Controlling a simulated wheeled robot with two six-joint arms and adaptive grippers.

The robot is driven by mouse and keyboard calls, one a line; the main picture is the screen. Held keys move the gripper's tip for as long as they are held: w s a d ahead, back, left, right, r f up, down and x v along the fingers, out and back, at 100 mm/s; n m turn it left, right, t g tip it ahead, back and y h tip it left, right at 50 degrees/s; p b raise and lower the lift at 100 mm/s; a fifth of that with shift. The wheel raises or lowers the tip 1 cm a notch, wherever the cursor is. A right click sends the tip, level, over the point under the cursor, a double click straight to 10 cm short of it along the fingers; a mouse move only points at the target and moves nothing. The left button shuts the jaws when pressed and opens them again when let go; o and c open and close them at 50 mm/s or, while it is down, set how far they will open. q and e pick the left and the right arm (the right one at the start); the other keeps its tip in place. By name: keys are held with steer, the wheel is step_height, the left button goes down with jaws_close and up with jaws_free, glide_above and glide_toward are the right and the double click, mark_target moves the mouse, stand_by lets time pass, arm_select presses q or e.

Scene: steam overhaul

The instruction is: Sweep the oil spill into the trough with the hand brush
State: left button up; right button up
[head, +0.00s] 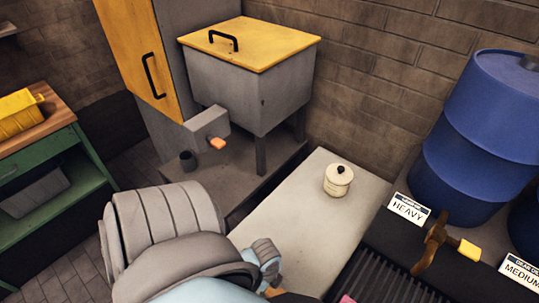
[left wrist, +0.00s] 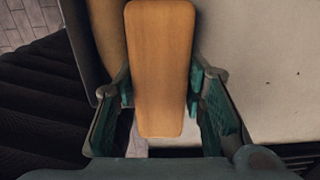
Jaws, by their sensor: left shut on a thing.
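My left gripper (left wrist: 160,96) is shut on the hand brush (left wrist: 160,50), a flat wooden block with rounded ends, seen between its green-padded fingers in the left wrist view. The bristles are hidden. In the head view my arm fills the bottom middle; the fingers are cut off or hidden there, and only a sliver of orange-brown shows at the bottom edge. I cannot make out the oil spill in either view. I cannot tell which part is the trough; a dark ribbed grate (head: 383,272) lies at the bottom right. My right gripper is not in view.
A pale bench top (head: 300,200) carries a small cream pot (head: 338,181). A brown-handled valve or tool (head: 430,245) stands by the grate. Blue drums (head: 480,130) stand at right. A grey tank with a yellow lid (head: 255,85) is behind; a green workbench (head: 60,150) is at left.

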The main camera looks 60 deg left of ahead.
arm_select(q)
steer(key=shift+r, duration=3.5)
